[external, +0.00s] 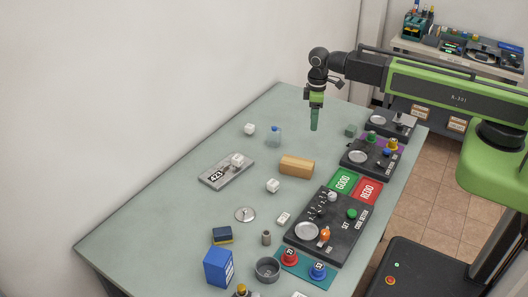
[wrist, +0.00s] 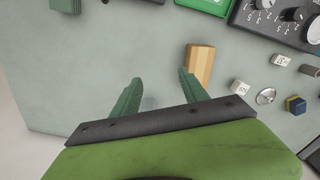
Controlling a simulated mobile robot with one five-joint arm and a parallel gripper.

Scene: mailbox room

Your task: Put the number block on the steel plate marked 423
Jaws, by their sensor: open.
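The steel plate (external: 213,181) marked 423 lies on the left part of the table in the external view. A white number block (external: 237,159) sits on its far end. Two more white blocks stand on the table, one (external: 249,128) beyond the plate and one (external: 272,185) to its right. One white block also shows in the wrist view (wrist: 240,88); its marking is too small to read. My gripper (external: 314,127) is above the far part of the table, apart from all the blocks. In the wrist view its fingers (wrist: 160,88) are open with no block between them.
A wooden block (external: 297,166) lies right of the plate, and a translucent blue bottle (external: 274,136) stands beyond it. Dark control panels (external: 330,225) and green and red pads (external: 343,182) line the right edge. A blue box (external: 218,267) and a grey cup (external: 267,269) stand in front.

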